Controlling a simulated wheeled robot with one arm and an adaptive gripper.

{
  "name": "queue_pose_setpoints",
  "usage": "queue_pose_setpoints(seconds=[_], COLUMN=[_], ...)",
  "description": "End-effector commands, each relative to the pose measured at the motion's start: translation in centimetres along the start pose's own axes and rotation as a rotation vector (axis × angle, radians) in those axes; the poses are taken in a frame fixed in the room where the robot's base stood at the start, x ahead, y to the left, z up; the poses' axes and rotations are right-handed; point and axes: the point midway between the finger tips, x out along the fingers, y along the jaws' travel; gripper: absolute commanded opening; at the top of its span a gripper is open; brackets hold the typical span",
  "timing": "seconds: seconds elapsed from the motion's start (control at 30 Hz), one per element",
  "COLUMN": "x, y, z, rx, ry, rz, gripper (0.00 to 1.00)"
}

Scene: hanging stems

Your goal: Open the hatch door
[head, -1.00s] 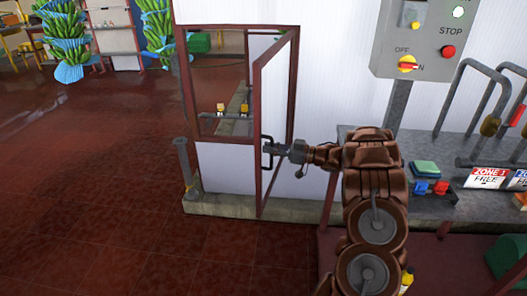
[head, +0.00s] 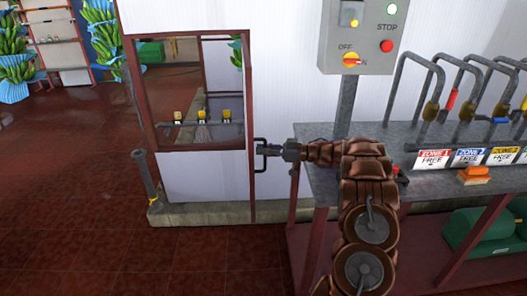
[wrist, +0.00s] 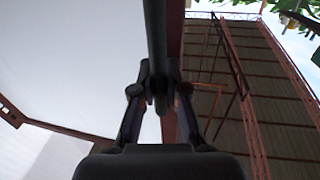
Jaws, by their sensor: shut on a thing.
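The hatch door (head: 250,190) stands open and shows almost edge-on in the head view, a thin dark red frame. Its dark bar handle (head: 257,155) sticks out to the right of that edge. My gripper (head: 268,150) reaches the handle from the right and is shut on it. In the wrist view the handle (wrist: 156,35) runs upright between the fingers of my gripper (wrist: 158,95). The white door panel (wrist: 70,70) fills the left there. The fingers' far sides are hidden.
Through the hatch opening (head: 190,85) several yellow-topped items show on a rail. A grey post (head: 145,175) stands left of the opening. A bench (head: 325,180) with levers and zone signs is at right, below a control box (head: 358,40). Red floor (head: 80,170) at left is clear.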

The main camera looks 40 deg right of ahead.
Motion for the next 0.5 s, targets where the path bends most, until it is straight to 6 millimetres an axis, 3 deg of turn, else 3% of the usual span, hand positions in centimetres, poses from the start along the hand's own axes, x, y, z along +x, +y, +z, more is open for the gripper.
queue_pose_setpoints(seconds=[0.2, 0.23, 0.5], x=[0.19, 0.16, -0.11], y=[-0.05, -0.04, 0.05], z=[-0.06, -0.05, -0.04], rx=[0.000, 0.000, -0.001], ry=[0.001, 0.001, 0.001], rz=[-0.003, -0.002, 0.002], gripper=[0.00, 0.15, 0.39])
